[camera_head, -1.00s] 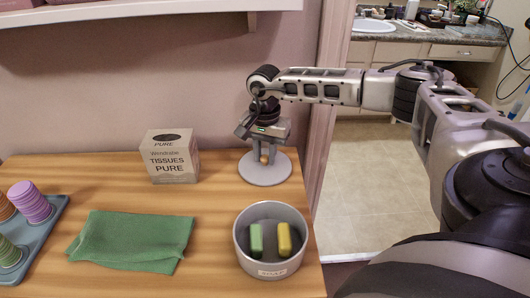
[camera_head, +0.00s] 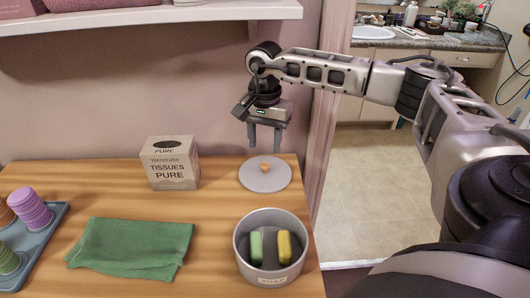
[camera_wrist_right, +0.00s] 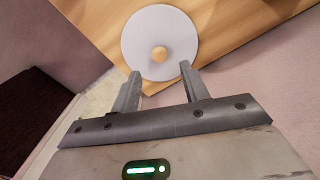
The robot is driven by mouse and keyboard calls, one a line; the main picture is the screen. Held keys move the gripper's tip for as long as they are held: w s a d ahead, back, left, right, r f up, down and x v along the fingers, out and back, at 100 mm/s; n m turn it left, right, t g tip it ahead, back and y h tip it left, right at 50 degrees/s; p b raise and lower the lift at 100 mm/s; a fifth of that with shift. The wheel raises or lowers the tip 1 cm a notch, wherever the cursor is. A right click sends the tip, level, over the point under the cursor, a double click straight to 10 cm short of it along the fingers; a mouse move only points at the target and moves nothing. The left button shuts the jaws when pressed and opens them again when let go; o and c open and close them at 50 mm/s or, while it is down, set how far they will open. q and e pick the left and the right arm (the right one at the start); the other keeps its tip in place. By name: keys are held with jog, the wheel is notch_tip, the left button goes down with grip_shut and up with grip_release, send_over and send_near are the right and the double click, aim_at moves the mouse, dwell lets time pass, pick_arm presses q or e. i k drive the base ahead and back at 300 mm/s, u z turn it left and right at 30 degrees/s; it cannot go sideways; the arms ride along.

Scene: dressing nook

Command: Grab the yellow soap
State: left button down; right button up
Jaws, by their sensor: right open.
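The yellow soap (camera_head: 285,247) lies in a round grey tin (camera_head: 241,262) at the front right of the table. A green soap (camera_head: 256,247) lies beside it on the left. The tin's lid (camera_head: 252,180), a grey disc with an orange-brown knob (camera_head: 265,167), lies flat on the table behind the tin. My right gripper (camera_head: 265,150) is open and empty above the lid. In the right wrist view my gripper (camera_wrist_right: 160,78) has its fingers apart, and the lid (camera_wrist_right: 140,45) lies beyond them. My left gripper is not in view.
A tissue box (camera_head: 171,165) stands left of the lid. A folded green cloth (camera_head: 130,248) lies left of the tin. A blue-grey tray (camera_head: 40,243) with stacked discs is at the far left. A shelf (camera_head: 150,18) juts out above the table.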

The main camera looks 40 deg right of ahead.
aim_at(285, 251)
jog(key=k, duration=1)
